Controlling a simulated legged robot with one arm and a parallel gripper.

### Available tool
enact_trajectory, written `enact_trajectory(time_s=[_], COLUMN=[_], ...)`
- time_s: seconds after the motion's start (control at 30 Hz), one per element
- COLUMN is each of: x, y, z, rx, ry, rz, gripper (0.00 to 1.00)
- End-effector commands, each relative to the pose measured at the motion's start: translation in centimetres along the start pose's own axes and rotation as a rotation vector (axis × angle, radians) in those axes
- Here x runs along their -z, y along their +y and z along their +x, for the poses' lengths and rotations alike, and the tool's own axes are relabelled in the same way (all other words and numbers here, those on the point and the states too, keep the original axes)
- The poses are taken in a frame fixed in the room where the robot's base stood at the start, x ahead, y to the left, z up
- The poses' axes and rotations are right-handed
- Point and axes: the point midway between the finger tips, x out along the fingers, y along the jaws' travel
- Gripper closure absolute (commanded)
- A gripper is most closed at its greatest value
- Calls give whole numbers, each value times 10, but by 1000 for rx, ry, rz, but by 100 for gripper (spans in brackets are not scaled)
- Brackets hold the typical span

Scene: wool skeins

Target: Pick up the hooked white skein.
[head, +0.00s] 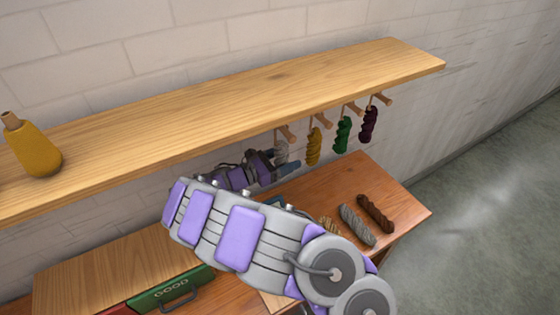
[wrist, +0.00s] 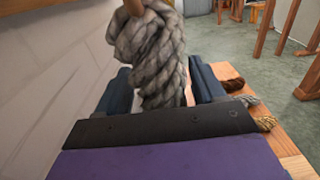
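The white skein (wrist: 150,55) looks pale grey and twisted in the wrist view. It hangs from a wooden peg under the shelf; in the head view it (head: 282,151) is small and partly hidden by my gripper. My gripper (head: 277,165) is below the shelf at the skein. In the wrist view the dark blue fingers of my gripper (wrist: 160,90) are apart, one on each side of the skein's lower part. The skein's bottom end is hidden behind the gripper's dark plate. Narrow gaps seem to show beside the skein, so the fingers do not look closed on it.
Yellow (head: 314,146), green (head: 342,134) and purple (head: 369,124) skeins hang to the right, the yellow one close by. The wooden shelf (head: 250,95) is just above. Grey (head: 357,225) and brown (head: 376,213) skeins lie on the table (head: 345,180) below. A yellow bottle (head: 35,150) stands on the shelf.

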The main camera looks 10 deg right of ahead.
Motion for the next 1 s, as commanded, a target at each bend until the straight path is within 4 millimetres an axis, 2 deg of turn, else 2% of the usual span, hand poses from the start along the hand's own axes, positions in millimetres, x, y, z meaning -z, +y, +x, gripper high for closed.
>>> enact_trajectory(time_s=[0.07,0.43,0.77,1.0], x=[0,1,-2,-27], y=[0,1,2,2], z=[-1,-4,-4,-5], rx=[0,-1,-2,-2], ry=[-1,-3,-3,-3], rz=[0,-2,-2,2], gripper=[39,75,77,77])
